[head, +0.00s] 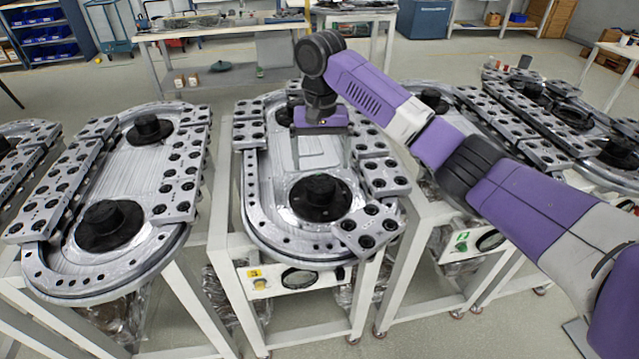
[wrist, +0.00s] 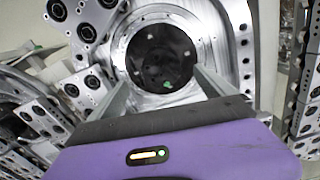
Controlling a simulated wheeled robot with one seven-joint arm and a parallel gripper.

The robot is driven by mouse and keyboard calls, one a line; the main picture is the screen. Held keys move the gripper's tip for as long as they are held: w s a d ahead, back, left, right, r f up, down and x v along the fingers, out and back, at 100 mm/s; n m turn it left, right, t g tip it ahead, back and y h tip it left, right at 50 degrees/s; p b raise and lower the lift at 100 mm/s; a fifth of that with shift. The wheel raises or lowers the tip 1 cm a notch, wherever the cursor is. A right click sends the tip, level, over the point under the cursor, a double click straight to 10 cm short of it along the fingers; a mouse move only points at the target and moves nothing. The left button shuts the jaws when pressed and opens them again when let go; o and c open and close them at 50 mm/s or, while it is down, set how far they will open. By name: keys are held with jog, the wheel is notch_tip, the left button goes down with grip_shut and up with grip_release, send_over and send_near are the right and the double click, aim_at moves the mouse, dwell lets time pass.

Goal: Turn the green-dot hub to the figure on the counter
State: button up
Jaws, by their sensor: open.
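The near black hub (head: 320,192) sits in the rounded near end of the middle ring track. What appears to be the same hub (wrist: 160,52) fills the upper middle of the wrist view. It bears a green dot (wrist: 168,84) on its lower rim and several pale dots. My gripper (head: 321,163) is open and empty, pointing down above the track. In the wrist view its two fingers (wrist: 164,78) reach toward the hub, one on each side, apparently not touching it. A far hub on this track is partly hidden by my gripper. I cannot make out a counter figure.
Drilled grey blocks (head: 372,226) line the track's right side, close to the near hub. A left track (head: 85,285) carries two more black hubs, and further tracks stand at the right. A yellow label (head: 256,275) and a dark oval window (head: 299,278) are on the middle track's front panel.

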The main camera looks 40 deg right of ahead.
aim_at(321, 184)
notch_tip(321, 184, down, 8)
jog(key=shift+r+p, duration=0.2)
jog(key=shift+p, duration=0.1)
jog(key=c, duration=1.4)
jog(key=shift+r+p, duration=0.2)
jog(key=shift+p, duration=0.7)
